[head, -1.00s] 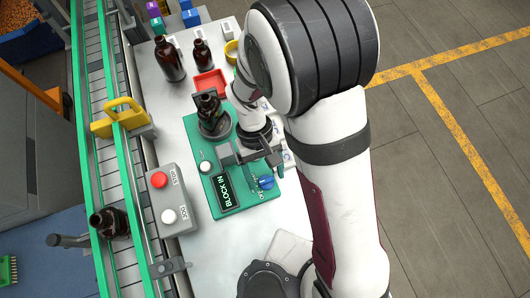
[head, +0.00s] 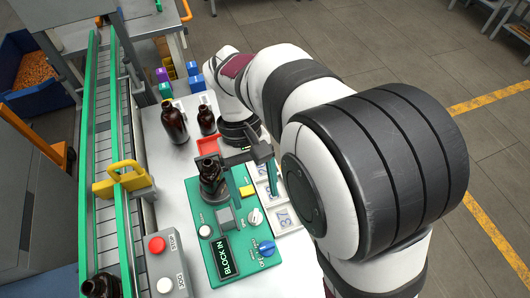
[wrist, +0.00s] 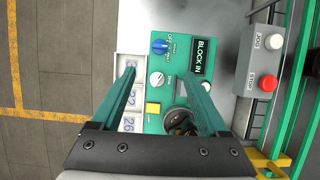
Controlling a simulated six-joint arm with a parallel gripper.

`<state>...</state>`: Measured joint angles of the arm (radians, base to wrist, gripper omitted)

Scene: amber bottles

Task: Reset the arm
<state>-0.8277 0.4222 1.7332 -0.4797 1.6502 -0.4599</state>
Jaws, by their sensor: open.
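My gripper (head: 252,166) is open and empty, over the right back part of the green panel. In the wrist view my gripper (wrist: 158,80) has its two fingers wide apart, with the panel below. An amber bottle (head: 212,180) stands in a dark round holder on the green panel (head: 196,232); in the wrist view this spot (wrist: 181,122) is partly covered by a finger. The panel's display (head: 225,257) reads BLOCK IN. My arm fills the right side of the head view and hides part of the table.
Two amber bottles (head: 174,122) (head: 206,120) stand at the back, near a red tray (head: 207,145). Number trays (head: 285,218) lie right of the panel. A button box (head: 168,265) and conveyor (head: 108,145) are at left; an amber bottle (head: 101,286) is on the conveyor.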

